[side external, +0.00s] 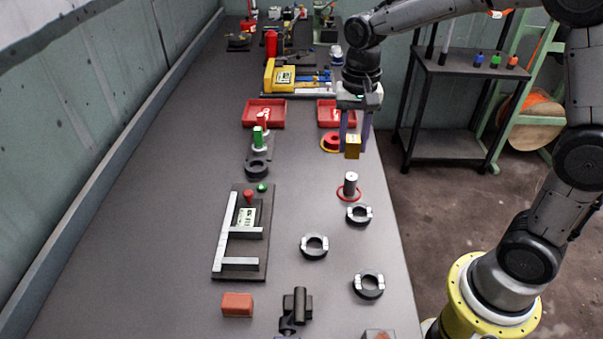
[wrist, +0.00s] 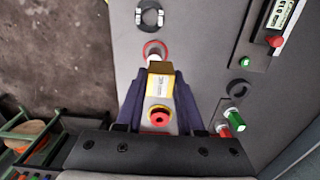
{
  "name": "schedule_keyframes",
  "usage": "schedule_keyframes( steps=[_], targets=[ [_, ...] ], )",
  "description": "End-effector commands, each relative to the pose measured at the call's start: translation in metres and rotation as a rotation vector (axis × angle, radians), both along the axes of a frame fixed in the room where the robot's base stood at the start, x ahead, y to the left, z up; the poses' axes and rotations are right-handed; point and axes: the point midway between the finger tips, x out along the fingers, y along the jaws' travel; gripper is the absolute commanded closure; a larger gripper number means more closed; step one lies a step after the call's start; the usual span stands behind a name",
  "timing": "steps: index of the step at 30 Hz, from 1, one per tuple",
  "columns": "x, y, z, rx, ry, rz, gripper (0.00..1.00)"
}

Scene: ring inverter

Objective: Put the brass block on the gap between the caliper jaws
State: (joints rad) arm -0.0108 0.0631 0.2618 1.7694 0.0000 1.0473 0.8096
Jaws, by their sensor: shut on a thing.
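The brass block (side external: 352,147) is a small yellow-gold cuboid. My gripper (side external: 354,138), with purple fingers, is shut on it and holds it above the right side of the bench. In the wrist view the brass block (wrist: 160,88) sits between the fingers, with a label on its face. The caliper (side external: 229,228) lies on a dark base plate at the left middle, with a display. Its two pale jaws (side external: 241,265) reach right from the long bar, with an open gap between them. The gap is well away from my gripper; the wrist view shows only the caliper's display end (wrist: 280,14).
A red button (side external: 331,141) on a yellow base is beside the block. A metal post with a red ring (side external: 349,192) and several black rings (side external: 314,246) stand between block and front. A green-and-red post (side external: 258,137) stands behind the caliper. A red-brown block (side external: 237,304) lies in front.

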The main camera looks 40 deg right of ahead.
Motion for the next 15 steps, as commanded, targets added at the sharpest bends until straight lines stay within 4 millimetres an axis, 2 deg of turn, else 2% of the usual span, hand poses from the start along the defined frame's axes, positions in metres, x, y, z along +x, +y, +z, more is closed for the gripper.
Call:
schedule_keyframes(
  steps=[5, 10, 11, 15],
  targets=[
    [-0.002, 0.0, 0.001, 0.0, 0.0, -0.045, 1.0],
    [-0.005, 0.004, 0.001, -0.001, 0.008, -0.17, 1.0],
    [-0.006, 0.007, 0.001, -0.001, 0.009, -0.191, 1.0],
    [-0.014, 0.043, 0.004, -0.003, 0.012, -0.237, 1.0]
  ],
)
